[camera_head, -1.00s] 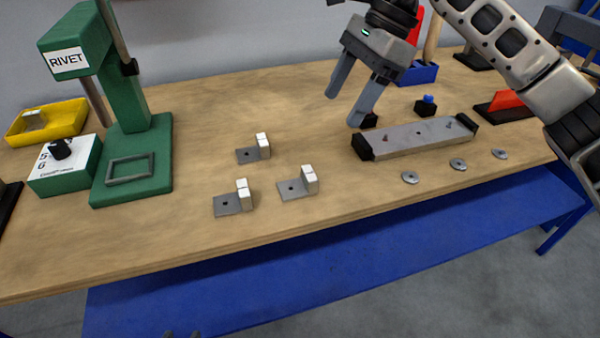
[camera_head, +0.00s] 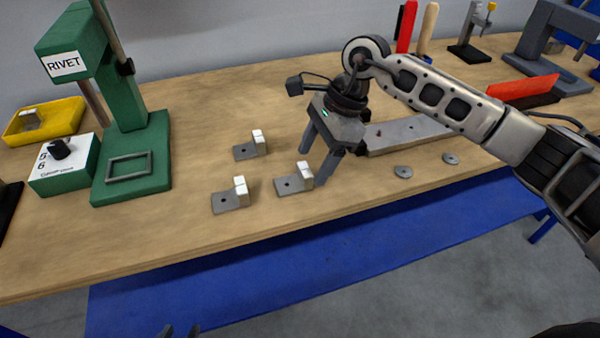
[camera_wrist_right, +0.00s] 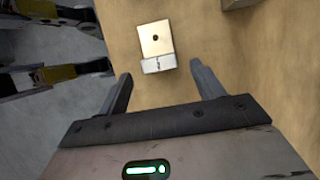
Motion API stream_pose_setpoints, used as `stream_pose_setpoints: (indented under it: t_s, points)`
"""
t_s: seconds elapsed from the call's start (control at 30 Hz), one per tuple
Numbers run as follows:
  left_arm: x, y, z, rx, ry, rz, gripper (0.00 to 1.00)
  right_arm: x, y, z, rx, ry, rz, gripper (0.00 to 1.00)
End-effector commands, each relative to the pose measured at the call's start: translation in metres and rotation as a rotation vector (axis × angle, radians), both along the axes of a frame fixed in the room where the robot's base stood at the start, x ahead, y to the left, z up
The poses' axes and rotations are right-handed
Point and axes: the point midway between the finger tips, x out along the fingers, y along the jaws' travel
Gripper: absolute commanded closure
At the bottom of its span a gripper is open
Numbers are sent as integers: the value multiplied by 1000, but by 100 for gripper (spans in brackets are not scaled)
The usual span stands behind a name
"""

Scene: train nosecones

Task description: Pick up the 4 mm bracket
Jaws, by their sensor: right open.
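Three grey L-shaped brackets with white upright blocks lie on the wooden bench in the head view: a back one (camera_head: 244,152), a front-left one (camera_head: 228,202) and a front-right one (camera_head: 290,184). I cannot read which is 4 mm. My right gripper (camera_head: 313,168) is open and empty, pointing down just right of the front-right bracket. In the right wrist view, a bracket (camera_wrist_right: 155,38) lies ahead of the open fingers (camera_wrist_right: 160,70), its white block nearest them; its mark is unreadable.
A green rivet press (camera_head: 130,160) and a dial box (camera_head: 63,165) stand left, with a yellow bin (camera_head: 45,120) behind. A grey bar fixture (camera_head: 405,133) lies right, partly hidden by my arm, with washers (camera_head: 403,172) in front. The bench front edge is near the brackets.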

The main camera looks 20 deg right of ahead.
Motion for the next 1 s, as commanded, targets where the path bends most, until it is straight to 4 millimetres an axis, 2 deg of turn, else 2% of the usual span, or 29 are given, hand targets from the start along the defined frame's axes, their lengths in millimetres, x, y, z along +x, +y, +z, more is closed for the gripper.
stream_pose_setpoints:
  t_s: [0.17,0.4,0.43,0.5,0.6,1.0]
  points:
    - [2,2,4,2,-7,4,64,-1,8,-18,0,1,0,33]
    - [2,1,2,-2,-3,9,64,0,9,-20,0,0,1,33]
    - [2,1,2,-2,-2,10,64,0,9,-20,0,0,1,38]
    - [2,1,2,-3,-2,10,64,0,9,-20,0,0,1,58]
    - [2,1,2,-3,-1,11,64,0,9,-20,0,0,0,81]
    - [1,1,2,-4,-2,11,64,0,8,-14,1,-2,0,82]
